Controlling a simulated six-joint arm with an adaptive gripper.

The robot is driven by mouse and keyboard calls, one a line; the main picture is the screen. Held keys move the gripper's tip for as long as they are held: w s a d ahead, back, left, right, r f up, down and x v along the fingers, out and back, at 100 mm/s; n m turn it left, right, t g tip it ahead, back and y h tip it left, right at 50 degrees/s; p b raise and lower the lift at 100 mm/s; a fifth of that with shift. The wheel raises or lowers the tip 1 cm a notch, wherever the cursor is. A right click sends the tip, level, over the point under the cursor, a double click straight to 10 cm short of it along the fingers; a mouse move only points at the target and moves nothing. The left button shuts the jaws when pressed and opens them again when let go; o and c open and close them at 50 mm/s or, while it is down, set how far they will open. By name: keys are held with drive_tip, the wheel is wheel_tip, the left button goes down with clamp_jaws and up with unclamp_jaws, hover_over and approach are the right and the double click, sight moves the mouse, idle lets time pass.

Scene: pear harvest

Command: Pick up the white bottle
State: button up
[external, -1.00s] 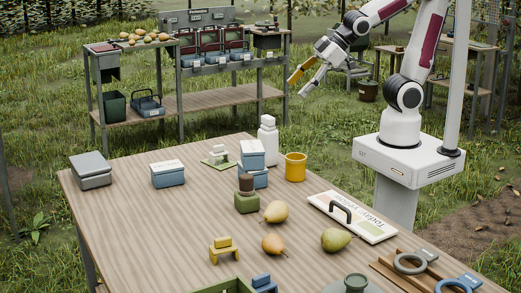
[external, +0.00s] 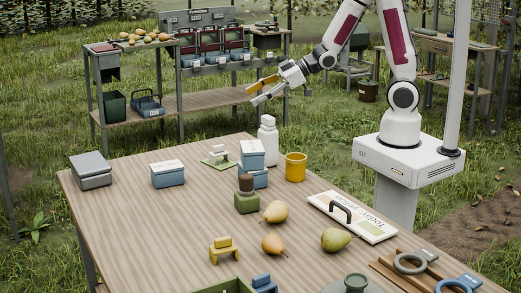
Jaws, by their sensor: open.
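The white bottle (external: 267,139) stands upright near the far edge of the wooden table (external: 125,200), behind the yellow cup and to the right of the stacked blue boxes. My gripper (external: 251,95) is open and empty, with its fingers pointing left. In the picture it shows above the bottle, apart from it. The lower part of the bottle is partly hidden by the blue boxes.
A yellow cup (external: 296,167) stands close to the bottle's right. Stacked blue boxes (external: 252,160) stand close to its left. Pears (external: 336,239), a green block (external: 246,202) and a sign with a handle (external: 365,219) lie nearer. The table's left middle is clear.

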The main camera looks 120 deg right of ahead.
drive_tip(key=s+d+f+t, duration=0.2)
drive_tip(key=d+f, duration=0.2)
drive_tip(key=n+t+y, duration=0.4)
drive_tip(key=t+y, duration=0.1)
drive_tip(key=y, duration=0.1)
approach(268, 141)
drive_tip(key=d, duration=0.4)
drive_tip(key=shift+w+a+r, duration=0.1)
drive_tip(key=shift+w+r, duration=0.1)
drive_tip(key=shift+r, duration=0.2)
drive_tip(key=shift+w, duration=0.1)
drive_tip(key=shift+w+a, duration=0.1)
drive_tip(key=shift+w, duration=1.15)
